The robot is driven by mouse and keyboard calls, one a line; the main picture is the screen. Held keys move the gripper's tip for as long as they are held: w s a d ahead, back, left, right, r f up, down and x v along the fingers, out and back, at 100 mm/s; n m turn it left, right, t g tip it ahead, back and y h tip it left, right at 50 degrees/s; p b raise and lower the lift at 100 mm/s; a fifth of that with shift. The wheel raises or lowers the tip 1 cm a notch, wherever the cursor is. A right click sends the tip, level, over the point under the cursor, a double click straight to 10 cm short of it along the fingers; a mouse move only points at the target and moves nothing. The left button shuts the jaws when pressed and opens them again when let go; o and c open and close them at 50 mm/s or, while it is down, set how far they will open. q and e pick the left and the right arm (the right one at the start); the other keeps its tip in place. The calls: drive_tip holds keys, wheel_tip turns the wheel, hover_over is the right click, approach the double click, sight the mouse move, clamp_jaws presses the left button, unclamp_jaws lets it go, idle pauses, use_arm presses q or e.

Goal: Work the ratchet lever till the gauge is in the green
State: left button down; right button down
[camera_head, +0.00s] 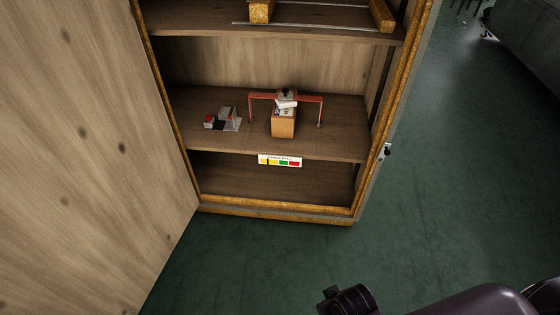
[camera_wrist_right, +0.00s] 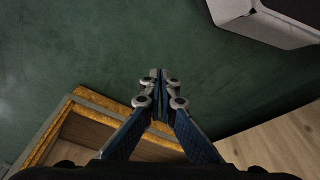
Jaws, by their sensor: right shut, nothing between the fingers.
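The gauge strip (camera_head: 280,160), with yellow, green and red fields, is on the front edge of the cabinet's middle shelf. Its pointer is too small to make out. Above it on the shelf, a red frame (camera_head: 306,98) spans a wooden block (camera_head: 283,126), with a dark knob and a pale part on top. A small grey device with a red end (camera_head: 228,121) sits left of it. I cannot tell which part is the ratchet lever. My right gripper (camera_wrist_right: 160,76) is shut and empty over the green floor, away from the shelf. My left gripper is out of view.
The cabinet door (camera_head: 85,150) stands open at the left. An upper shelf (camera_head: 290,36) carries wooden blocks and rails above the work. The green floor (camera_head: 265,265) in front is clear. A grey box-like thing (camera_head: 530,40) stands at the far right.

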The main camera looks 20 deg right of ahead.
idle(0.6)
